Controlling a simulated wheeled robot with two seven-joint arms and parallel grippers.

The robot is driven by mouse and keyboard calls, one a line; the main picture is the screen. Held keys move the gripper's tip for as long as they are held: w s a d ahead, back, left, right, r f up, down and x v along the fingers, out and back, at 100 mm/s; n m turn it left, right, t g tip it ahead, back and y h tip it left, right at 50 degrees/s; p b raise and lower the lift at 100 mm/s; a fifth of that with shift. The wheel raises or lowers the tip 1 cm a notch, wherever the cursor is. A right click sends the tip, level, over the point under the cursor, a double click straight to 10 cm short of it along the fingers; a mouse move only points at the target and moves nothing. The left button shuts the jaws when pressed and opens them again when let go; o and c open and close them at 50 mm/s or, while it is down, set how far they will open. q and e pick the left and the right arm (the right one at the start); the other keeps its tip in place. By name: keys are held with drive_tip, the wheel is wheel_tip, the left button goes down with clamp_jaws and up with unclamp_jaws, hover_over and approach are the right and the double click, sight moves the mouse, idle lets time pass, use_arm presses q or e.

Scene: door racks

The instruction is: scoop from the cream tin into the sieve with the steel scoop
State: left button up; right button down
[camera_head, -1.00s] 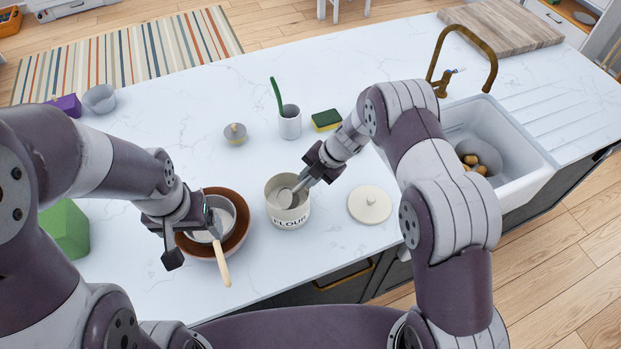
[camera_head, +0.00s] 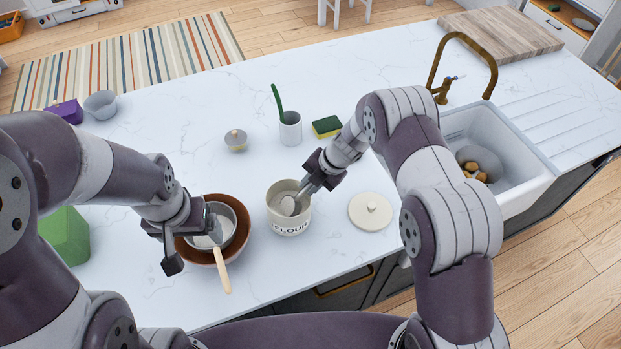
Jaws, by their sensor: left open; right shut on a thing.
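The cream tin (camera_head: 290,227), lettered FLOUR, stands open on the counter, with pale powder inside. The steel scoop (camera_head: 290,205) is in the mouth of the tin, its bowl looking pale with powder. My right gripper (camera_head: 312,184) is shut on the scoop above the tin's right rim. The sieve (camera_head: 240,222), with a wooden handle (camera_head: 222,272), rests over a brown bowl (camera_head: 190,247) to the left of the tin. My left gripper (camera_head: 192,240) is open at the left side of the sieve and partly hides it; I cannot tell whether it touches.
The tin's cream lid (camera_head: 370,211) lies right of the tin. Behind stand a small grey pot (camera_head: 236,140), a white cup (camera_head: 290,130) with a green utensil and a sponge (camera_head: 327,126). A green block (camera_head: 66,237) is at left; the sink (camera_head: 520,185) is at right.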

use_arm(q)
wheel_tip(320, 180, down, 10)
drive_tip(key=b, duration=0.7)
drive_tip(key=shift+w+d+r+b, duration=0.15)
drive_tip(key=shift+w+d+b, duration=0.05)
drive_tip(key=shift+b, duration=0.2)
use_arm(e)
drive_tip(key=w+d+r+m+g+y, duration=0.1)
drive_tip(key=d+r+y, duration=0.3)
drive_tip(key=y, duration=0.5)
drive_tip(key=shift+w+d+g, duration=0.6)
drive_tip(key=shift+d, duration=0.35)
drive_tip(key=shift+a+r, duration=0.15)
